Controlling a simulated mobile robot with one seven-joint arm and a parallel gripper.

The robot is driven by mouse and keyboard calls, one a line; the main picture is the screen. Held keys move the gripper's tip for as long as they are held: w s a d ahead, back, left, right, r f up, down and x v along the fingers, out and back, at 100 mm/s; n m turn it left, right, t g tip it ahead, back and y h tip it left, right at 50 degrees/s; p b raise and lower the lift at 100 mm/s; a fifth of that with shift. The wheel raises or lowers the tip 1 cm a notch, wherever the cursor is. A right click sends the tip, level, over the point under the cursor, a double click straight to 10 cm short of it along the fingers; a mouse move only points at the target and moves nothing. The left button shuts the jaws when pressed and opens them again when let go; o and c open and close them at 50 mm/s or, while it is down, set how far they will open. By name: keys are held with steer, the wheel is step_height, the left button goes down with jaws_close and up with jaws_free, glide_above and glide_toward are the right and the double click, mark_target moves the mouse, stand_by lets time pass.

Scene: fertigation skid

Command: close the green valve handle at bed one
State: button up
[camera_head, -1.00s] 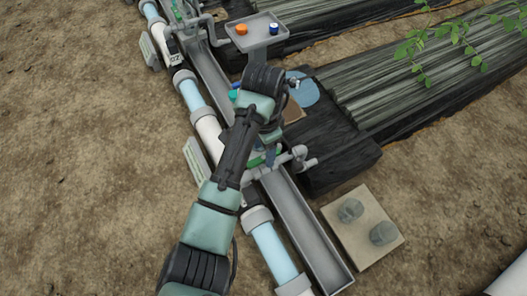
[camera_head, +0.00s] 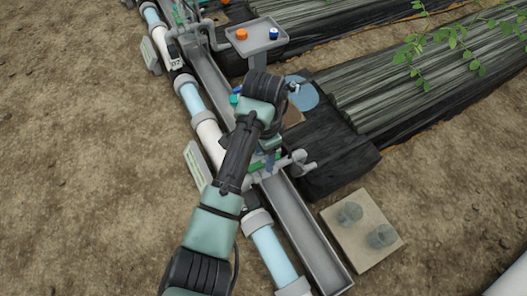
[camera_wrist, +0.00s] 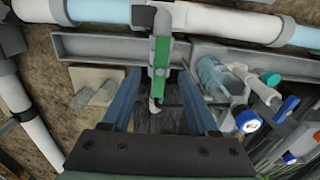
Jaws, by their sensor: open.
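The green valve handle (camera_wrist: 160,58) shows in the wrist view as an upright bar, in line with the grey branch pipe that comes off the main pipe. My gripper (camera_wrist: 160,76) is open, its two blue fingers apart on either side of the handle's lower part. I cannot tell how deep the fingers reach or whether they touch it. In the head view a bit of the green handle (camera_head: 257,164) shows beside my arm. My arm hides most of the gripper and the valve there.
A grey channel (camera_head: 308,232) runs beside the white and clear main pipe (camera_head: 268,250). A plate with two clear cups (camera_head: 335,222) lies to the right. A tray (camera_head: 278,41) with an orange and a blue cap stands behind. In the wrist view, blue-knobbed fittings (camera_wrist: 248,120) lie right of my gripper.

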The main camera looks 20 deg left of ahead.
mark_target(263, 162)
steer(key=shift+f+b, duration=0.75)
steer(key=shift+f, duration=1.5)
jaws_close()
steer(key=shift+r, duration=0.1)
steer(key=shift+r+m+p, duration=0.15)
steer(key=shift+m+p, duration=0.75)
steer(key=shift+m, duration=0.2)
steer(key=m+p, duration=0.1)
steer(key=m, duration=0.2)
steer(key=shift+m+p, duration=0.35)
steer(key=shift+m, duration=0.05)
steer(key=m+p, duration=0.1)
steer(key=m, duration=0.2)
steer(key=shift+m, duration=0.4)
steer(key=m+p, duration=0.2)
steer(key=m, duration=0.7)
steer(key=shift+f+m+p, duration=0.2)
steer(key=shift+m+p, duration=0.1)
steer(key=shift+p, duration=0.05)
